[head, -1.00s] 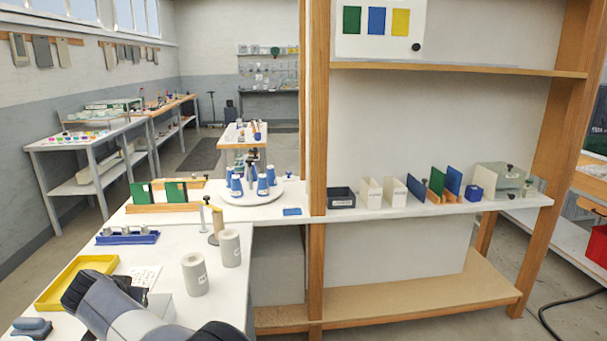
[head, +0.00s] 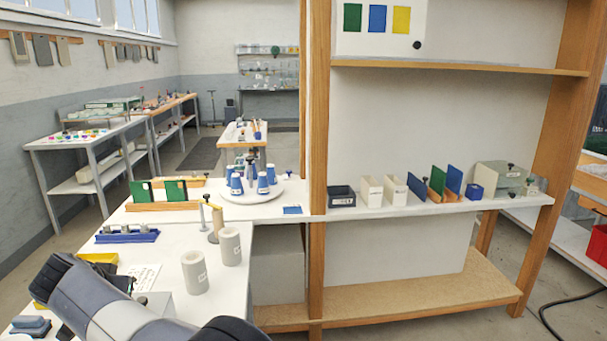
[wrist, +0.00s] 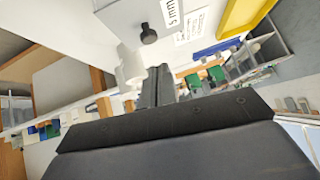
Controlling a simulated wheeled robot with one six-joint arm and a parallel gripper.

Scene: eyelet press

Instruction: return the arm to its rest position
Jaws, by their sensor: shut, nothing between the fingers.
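My gripper (wrist: 158,85) shows in the wrist view with its dark fingers together and nothing between them. In the head view my arm crosses the lower left over the white bench, and the gripper's fingertips cannot be made out there. In the wrist view the fingers are near a light grey box (wrist: 165,28) with a black knob and a "5 mm" label. The fingers look apart from the box, but the gap is hard to judge.
A yellow tray (head: 98,258) is partly hidden behind my arm. Two grey cylinders (head: 195,272) and a blue rack (head: 127,236) stand on the bench. A round tray (head: 250,198) holds several blue cups. A wooden post (head: 317,150) and shelf stand to the right.

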